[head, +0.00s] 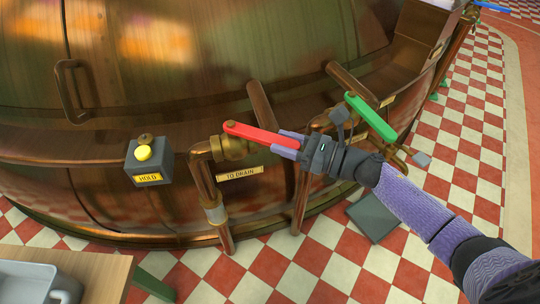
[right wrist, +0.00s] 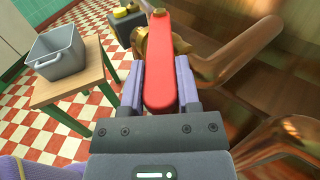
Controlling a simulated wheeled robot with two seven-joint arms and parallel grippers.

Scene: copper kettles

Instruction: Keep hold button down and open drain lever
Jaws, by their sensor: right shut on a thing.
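The red drain lever (head: 254,133) sits on a brass valve on the copper kettle, above a "TO DRAIN" label (head: 239,173). My right gripper (head: 290,145) is shut on the lever's free end. In the right wrist view the red lever (right wrist: 160,75) lies between the two purple fingers (right wrist: 160,92). The yellow hold button (head: 144,153) is on a grey box marked "HOLD" (head: 148,178), left of the lever; nothing touches it. The box also shows at the top of the right wrist view (right wrist: 122,28). My left gripper is not in view.
A green lever (head: 371,117) is just right of my right gripper. Copper pipes (head: 205,180) run down below the valve. A wooden table (head: 98,268) with a grey bin (right wrist: 62,52) stands at the lower left. The checkered floor is partly clear.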

